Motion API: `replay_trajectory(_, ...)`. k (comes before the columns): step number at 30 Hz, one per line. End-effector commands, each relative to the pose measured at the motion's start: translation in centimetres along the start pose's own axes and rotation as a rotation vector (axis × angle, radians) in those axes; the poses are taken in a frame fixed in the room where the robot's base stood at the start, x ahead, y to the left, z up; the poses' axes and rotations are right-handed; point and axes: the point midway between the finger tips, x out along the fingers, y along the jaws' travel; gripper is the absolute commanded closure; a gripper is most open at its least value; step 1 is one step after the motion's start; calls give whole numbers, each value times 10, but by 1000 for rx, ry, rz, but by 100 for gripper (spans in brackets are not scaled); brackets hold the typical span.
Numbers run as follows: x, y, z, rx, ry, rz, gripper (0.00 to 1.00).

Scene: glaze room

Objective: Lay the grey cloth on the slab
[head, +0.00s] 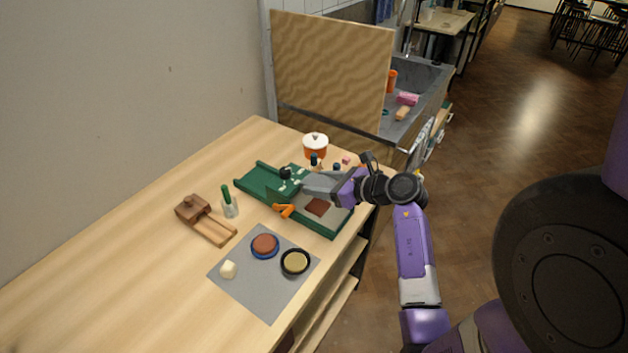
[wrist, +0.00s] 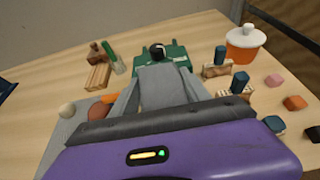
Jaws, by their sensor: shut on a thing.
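My gripper (head: 318,184) is over the green slab roller (head: 262,182), reaching in from the right. In the wrist view a flat grey piece, which looks like the grey cloth (wrist: 162,86), lies between my gripper's fingers (wrist: 160,80); the fingers are shut on it. In the head view cloth and fingers blend together. A reddish-brown slab (head: 319,207) lies on the pale bed of the roller, just in front of my gripper. I cannot tell whether the cloth touches the bed.
An orange-handled tool (head: 284,210) is at the roller's near side. A grey mat (head: 236,285) holds two round dishes and a pale lump. A white-and-orange pot (head: 315,146) stands behind.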

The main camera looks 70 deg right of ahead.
Motion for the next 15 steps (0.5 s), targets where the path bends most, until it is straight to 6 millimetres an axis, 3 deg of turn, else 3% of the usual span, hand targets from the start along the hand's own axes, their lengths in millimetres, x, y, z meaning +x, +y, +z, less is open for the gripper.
replay_trajectory(15,16,0,-39,0,0,-1,85)
